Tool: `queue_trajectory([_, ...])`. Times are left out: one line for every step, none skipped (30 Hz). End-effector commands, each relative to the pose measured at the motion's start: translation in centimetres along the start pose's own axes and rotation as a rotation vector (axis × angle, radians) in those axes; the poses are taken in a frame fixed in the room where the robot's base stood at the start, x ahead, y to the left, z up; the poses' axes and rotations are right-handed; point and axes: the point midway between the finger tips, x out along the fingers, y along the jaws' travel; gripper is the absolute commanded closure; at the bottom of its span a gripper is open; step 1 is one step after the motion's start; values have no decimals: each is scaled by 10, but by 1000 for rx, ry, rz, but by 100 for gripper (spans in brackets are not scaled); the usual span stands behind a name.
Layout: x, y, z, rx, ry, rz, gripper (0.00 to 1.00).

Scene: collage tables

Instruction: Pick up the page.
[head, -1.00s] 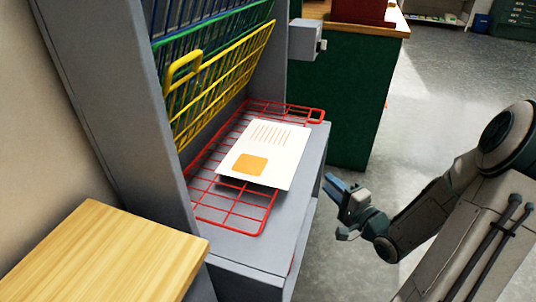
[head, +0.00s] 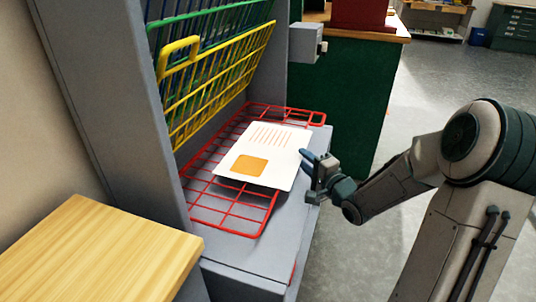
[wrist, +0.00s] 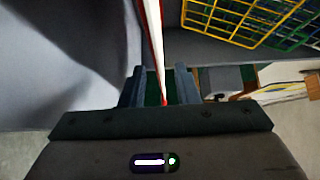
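The page (head: 275,160) is a white sheet with orange lines and an orange square. It lies flat on the red wire rack (head: 240,222), its right edge sticking out past the wires. My gripper (head: 312,175) is at the page's right edge, above the grey ledge. In the wrist view my gripper (wrist: 161,88) is open, with a gap between its two fingers. The page (wrist: 154,45) shows there edge-on as a thin white strip running into the gap, with red beside it. I cannot tell whether either finger touches it.
Yellow (head: 215,85), green and blue wire racks are tilted up behind the page. A grey upright panel (head: 95,110) stands at the left. A wooden tabletop (head: 95,255) is at the front left. A green cabinet (head: 350,105) stands behind. Open floor lies at the right.

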Motion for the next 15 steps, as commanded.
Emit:
queue_trajectory([1,0,0,0,0,-1,72])
queue_trajectory([1,0,0,0,0,0,72])
queue_trajectory([1,-1,0,0,0,0,72])
queue_trajectory([1,-1,0,0,0,0,72])
queue_trajectory([1,-1,0,0,0,0,72])
queue_trajectory([1,-1,0,0,0,0,72])
queue_trajectory([1,-1,0,0,0,0,80])
queue_trajectory([1,-1,0,0,0,0,88])
queue_trajectory([1,0,0,0,0,0,100])
queue_trajectory([1,0,0,0,0,0,100])
queue_trajectory([0,0,0,0,0,0,100])
queue_trajectory([0,0,0,0,0,0,100])
queue_trajectory([0,0,0,0,0,0,100])
queue_trajectory([0,0,0,0,0,0,100])
queue_trajectory([0,0,0,0,0,0,100])
